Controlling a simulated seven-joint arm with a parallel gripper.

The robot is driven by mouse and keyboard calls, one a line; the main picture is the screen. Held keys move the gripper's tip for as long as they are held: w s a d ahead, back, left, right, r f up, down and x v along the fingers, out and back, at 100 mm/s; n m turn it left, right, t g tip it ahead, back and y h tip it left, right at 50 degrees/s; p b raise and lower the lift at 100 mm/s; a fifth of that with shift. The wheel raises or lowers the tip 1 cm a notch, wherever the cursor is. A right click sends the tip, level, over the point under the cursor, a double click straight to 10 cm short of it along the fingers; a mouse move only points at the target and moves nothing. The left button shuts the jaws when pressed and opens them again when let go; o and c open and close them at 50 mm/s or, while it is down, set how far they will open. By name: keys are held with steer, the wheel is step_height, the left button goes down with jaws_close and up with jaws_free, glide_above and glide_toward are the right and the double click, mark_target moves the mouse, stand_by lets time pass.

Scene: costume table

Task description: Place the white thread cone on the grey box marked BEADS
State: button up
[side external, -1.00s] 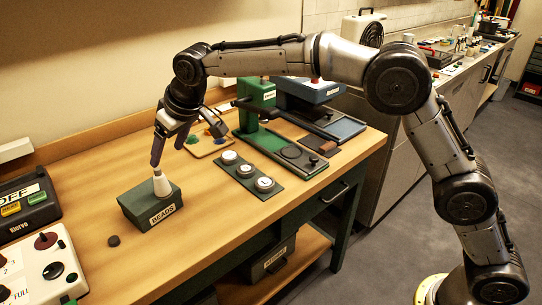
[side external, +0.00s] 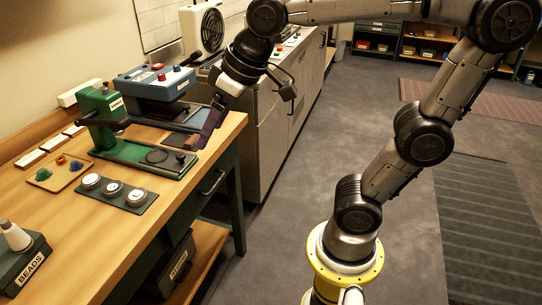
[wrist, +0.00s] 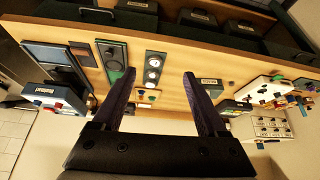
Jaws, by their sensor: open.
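The white thread cone (side external: 17,238) stands upright on top of the grey-green box marked BEADS (side external: 32,270), at the lower left of the side view. The box's left side is cut off by the picture edge. My gripper (side external: 205,132) is well away from both, up and to the right, around the right end of the table near the green press. In the wrist view its two dark fingers (wrist: 160,78) are spread apart with nothing held between them. I cannot make out the cone in the wrist view.
A green press (side external: 108,122) and a blue-topped machine (side external: 155,84) stand at the back of the table. A strip with round white-topped pots (side external: 113,193) and a tray of coloured pieces (side external: 60,172) lie in front and left. Bare wood shows between the strip and the box.

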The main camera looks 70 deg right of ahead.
steer(key=s+d+f, duration=0.1)
steer(key=s+f, duration=0.2)
steer(key=s, duration=0.2)
steer(key=s+d+f+m, duration=0.1)
steer(key=s+d+f, duration=0.1)
steer(key=s, duration=0.4)
steer(key=shift+s+f+h, duration=0.15)
steer(key=shift+f+h, duration=0.15)
steer(key=shift+f, duration=0.45)
